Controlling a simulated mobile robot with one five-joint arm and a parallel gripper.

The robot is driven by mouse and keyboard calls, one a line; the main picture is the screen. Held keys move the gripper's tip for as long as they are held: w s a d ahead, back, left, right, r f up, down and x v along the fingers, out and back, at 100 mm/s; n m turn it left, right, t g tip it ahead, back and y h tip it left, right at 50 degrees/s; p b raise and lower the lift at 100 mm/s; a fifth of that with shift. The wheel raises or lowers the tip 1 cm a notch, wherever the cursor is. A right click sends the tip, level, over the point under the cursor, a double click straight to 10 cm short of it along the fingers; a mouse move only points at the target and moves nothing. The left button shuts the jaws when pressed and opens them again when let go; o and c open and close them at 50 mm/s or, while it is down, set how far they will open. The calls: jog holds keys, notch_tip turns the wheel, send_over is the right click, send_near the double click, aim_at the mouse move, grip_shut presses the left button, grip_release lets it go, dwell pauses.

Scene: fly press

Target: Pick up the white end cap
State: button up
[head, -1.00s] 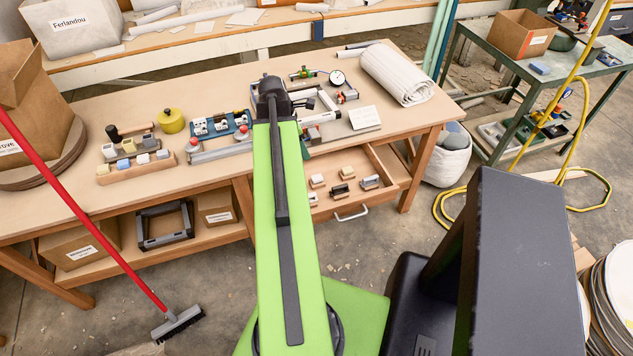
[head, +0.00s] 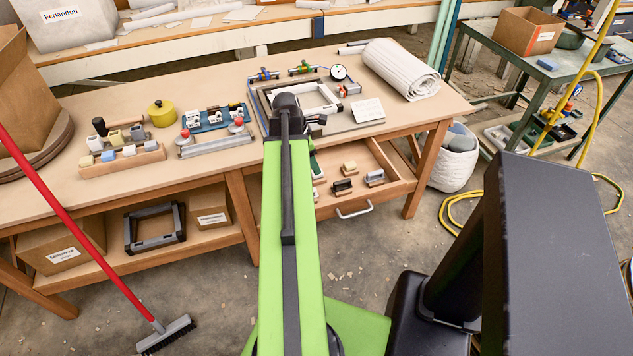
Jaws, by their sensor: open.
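No single part can be told for certain as the white end cap. A pale wooden rack (head: 90,171) at the table's left holds several small blocks, one of them a whitish block (head: 129,151). A blue tray (head: 192,126) behind the rail holds several white and dark pieces. My gripper (head: 318,122) is at the far end of my green arm, over the table's front edge near the grey frame. Its dark jaws are small and partly hidden by the arm's end. It is open, and I see nothing held in it.
An open drawer (head: 391,194) right of my arm holds several small blocks; my arm hides part of it. A silver rail with red knobs (head: 217,145), a yellow round pot (head: 162,114), a dial gauge (head: 338,73) and a white roll (head: 400,68) stand on the table. A red-handled broom (head: 90,215) leans at left.

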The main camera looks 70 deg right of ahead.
jog(key=b+x, duration=0.4)
jog(key=x, duration=0.1)
jog(key=shift+f+b, duration=0.1)
jog(key=shift+b, duration=0.2)
grip_shut()
